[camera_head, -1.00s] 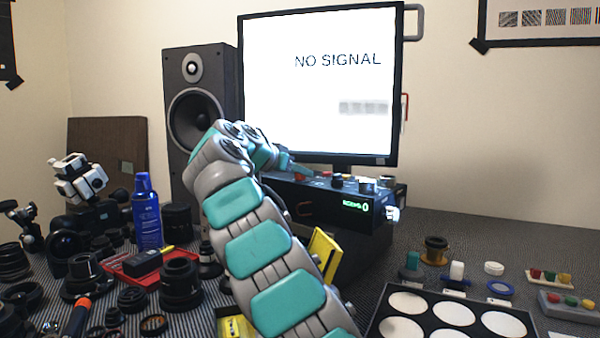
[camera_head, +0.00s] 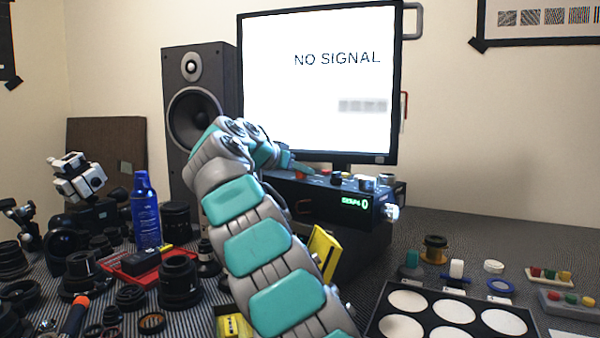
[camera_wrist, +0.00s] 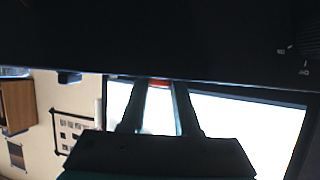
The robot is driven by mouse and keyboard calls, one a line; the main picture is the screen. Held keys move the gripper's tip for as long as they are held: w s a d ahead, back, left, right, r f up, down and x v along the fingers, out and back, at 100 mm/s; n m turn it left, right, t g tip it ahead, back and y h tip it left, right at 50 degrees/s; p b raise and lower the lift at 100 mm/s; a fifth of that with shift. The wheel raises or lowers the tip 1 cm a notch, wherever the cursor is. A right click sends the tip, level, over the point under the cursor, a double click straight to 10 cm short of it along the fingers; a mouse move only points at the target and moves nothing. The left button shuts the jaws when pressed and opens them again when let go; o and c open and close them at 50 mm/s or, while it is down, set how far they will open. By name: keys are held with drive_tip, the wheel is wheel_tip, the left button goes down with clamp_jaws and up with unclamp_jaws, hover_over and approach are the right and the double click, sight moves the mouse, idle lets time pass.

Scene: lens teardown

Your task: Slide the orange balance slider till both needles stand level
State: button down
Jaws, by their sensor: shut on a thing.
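The black device box (camera_head: 330,200) with a green readout stands below the monitor. The orange balance slider (camera_wrist: 159,83) shows as a small orange-red strip between the fingertips in the wrist view. My gripper (camera_wrist: 160,86) is shut on it, with the two fingers either side. In the head view my gripper (camera_head: 300,171) reaches the left part of the box top, and my arm hides much around it. I cannot make out the needles in either view.
A monitor (camera_head: 315,90) reading NO SIGNAL stands close behind the box. A speaker (camera_head: 190,130) is behind my arm. Dark knobs and a silver knob (camera_head: 367,184) sit on the box top to the right. Lens parts and a red tray (camera_head: 120,262) crowd the left.

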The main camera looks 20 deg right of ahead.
drive_tip(key=c, duration=0.6)
unclamp_jaws()
drive_tip(key=shift+c, duration=0.2)
drive_tip(key=v, duration=0.7)
drive_tip(key=shift+s+a, duration=0.2)
drive_tip(key=shift+a, duration=0.1)
drive_tip(key=shift+r, duration=0.1)
